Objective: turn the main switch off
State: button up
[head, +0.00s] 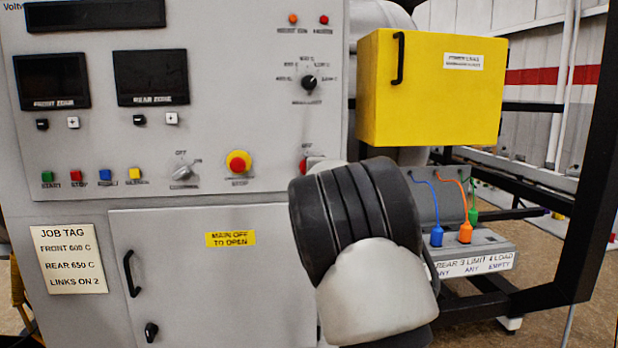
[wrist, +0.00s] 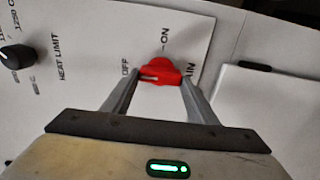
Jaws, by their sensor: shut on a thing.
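The main switch (wrist: 161,70) is a red knob on the light grey panel, between my fingertips in the wrist view. My gripper (wrist: 161,78) is shut on it, one finger on each side. The knob's white mark lies on its left side in that view, towards the printed OFF; ON is printed above it and part of MAIN to its right.
Left of the switch are a yellow-and-red stop button (head: 238,162) and a grey control knob (head: 182,172). Below is a closed cabinet door (head: 210,285). A yellow box (head: 430,88) stands at the right, above colored plugs (head: 465,232) and a black frame.

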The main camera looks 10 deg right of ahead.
dwell(0.4)
jog(key=o, duration=1)
jog(key=shift+o, duration=0.2)
jog(key=s+p, duration=0.1)
jog(key=s, duration=1.6)
jog(key=shift+s, duration=0.25)
